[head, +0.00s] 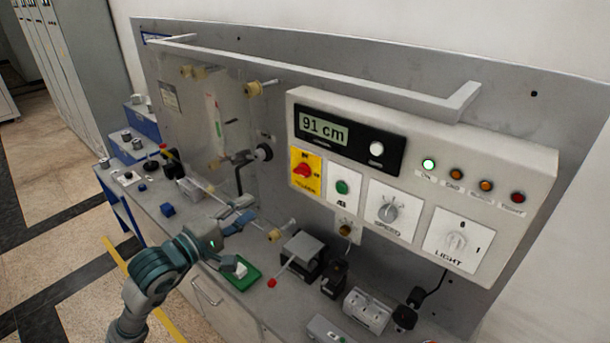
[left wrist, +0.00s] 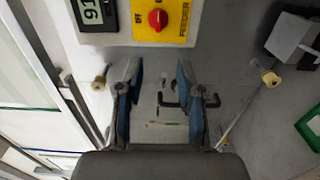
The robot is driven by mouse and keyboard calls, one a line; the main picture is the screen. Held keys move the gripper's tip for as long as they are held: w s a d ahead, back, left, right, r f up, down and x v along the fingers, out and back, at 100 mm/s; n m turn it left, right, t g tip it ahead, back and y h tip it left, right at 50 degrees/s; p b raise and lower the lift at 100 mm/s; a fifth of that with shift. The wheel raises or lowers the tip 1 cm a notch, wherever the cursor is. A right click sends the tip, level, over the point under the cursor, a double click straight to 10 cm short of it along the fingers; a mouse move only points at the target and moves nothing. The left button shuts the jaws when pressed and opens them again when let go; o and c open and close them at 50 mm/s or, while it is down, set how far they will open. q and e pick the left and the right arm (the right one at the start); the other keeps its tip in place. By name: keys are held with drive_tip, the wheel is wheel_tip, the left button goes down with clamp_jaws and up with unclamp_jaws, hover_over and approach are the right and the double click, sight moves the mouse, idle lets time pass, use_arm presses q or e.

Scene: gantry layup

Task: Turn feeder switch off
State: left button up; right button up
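The feeder switch is a red rotary knob (head: 303,171) on a yellow plate (head: 311,184), at the left end of the white control box. In the left wrist view the red knob (left wrist: 158,19) shows near the top middle, on its yellow plate labelled FEEDER (left wrist: 178,32). My left gripper (head: 247,209) is below and left of the knob in the head view, apart from it. In the left wrist view its two blue fingers (left wrist: 158,72) are spread with nothing between them. My right gripper is not in view.
The white control box (head: 420,142) also carries a "91 cm" display (head: 323,129), a green button (head: 342,187), a speed knob (head: 388,211) and a light knob (head: 456,240). A green tray (head: 252,283) and a small lever device (head: 302,252) stand on the bench below.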

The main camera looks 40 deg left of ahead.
use_arm(q)
drive_tip(key=p, duration=0.2)
approach(298, 174)
drive_tip(key=w+p, duration=0.1)
drive_tip(key=w, duration=0.2)
drive_tip(key=w+p, duration=0.1)
drive_tip(key=w, duration=0.1)
drive_tip(key=shift+w+d+r, duration=0.2)
drive_tip(key=shift+w, duration=0.2)
drive_tip(key=shift+w+d+f+p, duration=0.1)
drive_tip(key=shift+w+p, duration=0.45)
drive_tip(key=shift+w, duration=0.45)
drive_tip(key=shift+w+f, duration=0.15)
drive_tip(key=shift+w, duration=0.3)
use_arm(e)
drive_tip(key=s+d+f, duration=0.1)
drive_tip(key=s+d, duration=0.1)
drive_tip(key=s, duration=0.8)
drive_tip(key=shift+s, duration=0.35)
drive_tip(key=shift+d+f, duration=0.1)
use_arm(q)
clamp_jaws()
